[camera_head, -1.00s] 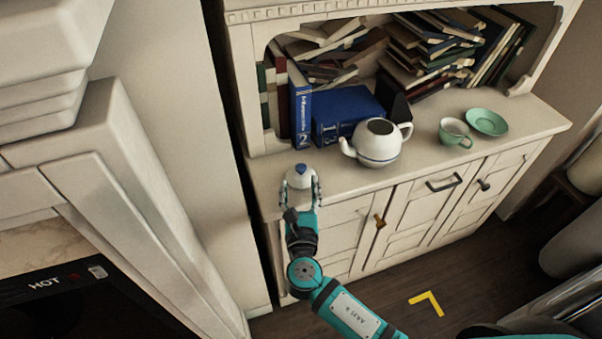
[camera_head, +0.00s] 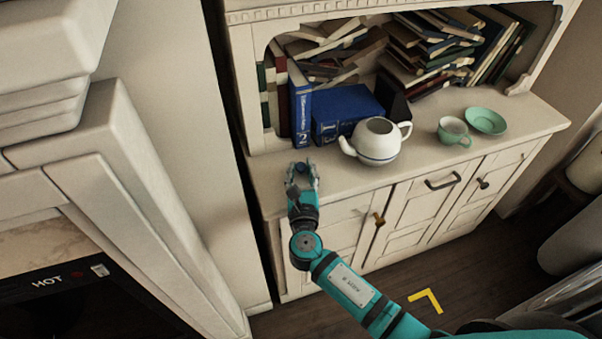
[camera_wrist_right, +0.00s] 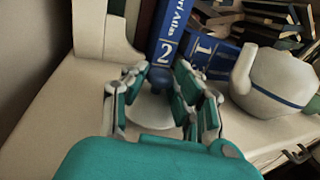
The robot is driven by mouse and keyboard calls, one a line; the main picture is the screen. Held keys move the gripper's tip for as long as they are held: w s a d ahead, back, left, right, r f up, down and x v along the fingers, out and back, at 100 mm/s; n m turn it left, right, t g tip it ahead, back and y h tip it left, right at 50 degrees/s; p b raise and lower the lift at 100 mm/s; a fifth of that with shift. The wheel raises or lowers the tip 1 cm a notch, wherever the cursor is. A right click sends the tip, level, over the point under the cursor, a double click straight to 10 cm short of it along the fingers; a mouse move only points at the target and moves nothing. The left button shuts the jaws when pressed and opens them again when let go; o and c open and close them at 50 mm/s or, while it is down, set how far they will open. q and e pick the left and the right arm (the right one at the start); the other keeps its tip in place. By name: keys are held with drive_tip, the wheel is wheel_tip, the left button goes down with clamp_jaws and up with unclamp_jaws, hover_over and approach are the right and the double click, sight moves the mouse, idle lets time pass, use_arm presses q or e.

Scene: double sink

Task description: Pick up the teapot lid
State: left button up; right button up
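The teapot lid (camera_wrist_right: 150,110) is white with a blue knob and lies near the left end of the cabinet top. In the head view my right gripper (camera_head: 302,172) covers most of it, with the blue knob showing between the fingers. In the right wrist view the gripper (camera_wrist_right: 160,82) has its fingers spread on either side of the knob, with gaps left. The white teapot (camera_head: 377,142) with a blue band stands to the right, its top opening uncovered. My left gripper is not in view.
Blue books (camera_head: 346,112) stand behind the lid and teapot. A green cup (camera_head: 452,131) and a green saucer (camera_head: 486,121) are farther right on the cabinet top (camera_head: 420,165). A white wall panel borders the left side. The cabinet front has several handles.

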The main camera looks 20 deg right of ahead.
clamp_jaws()
